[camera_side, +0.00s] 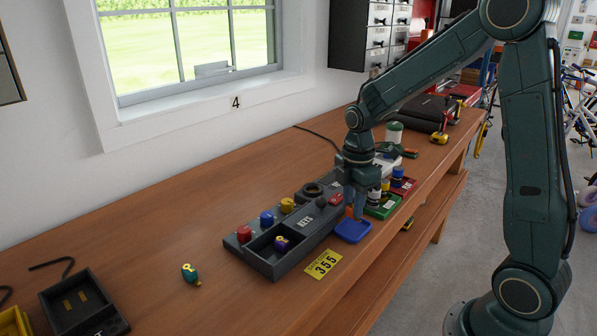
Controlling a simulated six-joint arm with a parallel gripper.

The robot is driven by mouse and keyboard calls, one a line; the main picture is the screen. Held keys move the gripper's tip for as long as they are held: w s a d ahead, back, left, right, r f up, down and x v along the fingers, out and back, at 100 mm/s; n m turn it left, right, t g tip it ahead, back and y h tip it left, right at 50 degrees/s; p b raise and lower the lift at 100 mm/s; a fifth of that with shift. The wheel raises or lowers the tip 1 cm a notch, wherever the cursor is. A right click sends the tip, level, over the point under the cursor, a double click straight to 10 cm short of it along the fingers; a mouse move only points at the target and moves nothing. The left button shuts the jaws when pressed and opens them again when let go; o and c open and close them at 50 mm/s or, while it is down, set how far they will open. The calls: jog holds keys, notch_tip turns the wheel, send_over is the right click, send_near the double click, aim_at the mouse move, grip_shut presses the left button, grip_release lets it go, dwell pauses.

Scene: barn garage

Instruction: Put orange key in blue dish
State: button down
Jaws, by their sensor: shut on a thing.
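The blue dish (353,231) lies on the wooden bench near its front edge, just right of the dark grey key tray. My gripper (356,212) points down right above the back of the dish. It is shut on the orange key (349,212), of which only a small orange patch shows beside the fingers. The rest of the key is hidden by the gripper. I cannot tell whether the key touches the dish.
The grey tray (262,256) carries red, blue and yellow pieces and a purple-yellow key (282,243). Green (384,208) and red (403,187) dishes sit behind the blue one.

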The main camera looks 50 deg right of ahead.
jog(key=shift+f, duration=1.6)
jog(key=shift+f, duration=0.2)
jog(key=c, duration=1.1)
grip_release()
jog(key=shift+c, duration=0.2)
jog(key=shift+r, duration=0.15)
notch_tip(320, 180, up, 11)
jog(key=shift+r, duration=0.55)
jog(key=shift+s, duration=0.1)
